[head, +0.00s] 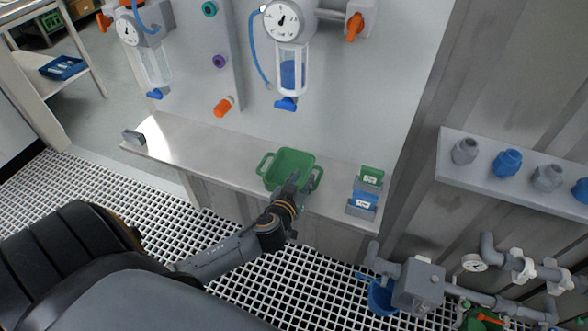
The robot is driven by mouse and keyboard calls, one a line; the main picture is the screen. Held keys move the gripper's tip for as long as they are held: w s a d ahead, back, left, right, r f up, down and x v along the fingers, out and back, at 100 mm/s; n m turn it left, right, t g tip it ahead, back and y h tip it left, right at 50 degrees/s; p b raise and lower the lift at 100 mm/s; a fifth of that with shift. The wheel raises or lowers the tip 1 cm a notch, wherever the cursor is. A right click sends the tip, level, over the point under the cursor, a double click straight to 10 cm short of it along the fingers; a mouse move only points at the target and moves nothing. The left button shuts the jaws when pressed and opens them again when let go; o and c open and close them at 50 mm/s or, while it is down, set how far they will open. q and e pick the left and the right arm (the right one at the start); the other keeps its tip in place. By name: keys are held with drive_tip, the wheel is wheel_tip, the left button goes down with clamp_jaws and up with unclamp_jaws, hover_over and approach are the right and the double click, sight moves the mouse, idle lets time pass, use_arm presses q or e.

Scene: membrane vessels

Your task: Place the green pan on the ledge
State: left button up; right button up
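The green pan (283,165) is a rectangular open tray with a loop handle at its left and right ends. It appears upright at the grey ledge (215,148), over the middle of it; whether it rests there or is held just above, I cannot tell. My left gripper (296,186) is at the pan's front right, close to the right handle, overlapping the pan's near wall. Its fingers are small and partly hidden, so whether they grip the pan is unclear. The inside of the pan looks empty. My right gripper is not in view.
A holder with green and blue labelled cards (367,188) stands at the ledge's right end. A small grey block (134,138) is at the left end. A gauge with a clear vessel (291,70) and an orange knob (223,107) are on the panel behind. Pipes (500,300) are at lower right.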

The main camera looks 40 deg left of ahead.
use_arm(q)
drive_tip(key=v, duration=0.8)
drive_tip(key=shift+s+r, duration=0.2)
drive_tip(key=shift+s, duration=0.1)
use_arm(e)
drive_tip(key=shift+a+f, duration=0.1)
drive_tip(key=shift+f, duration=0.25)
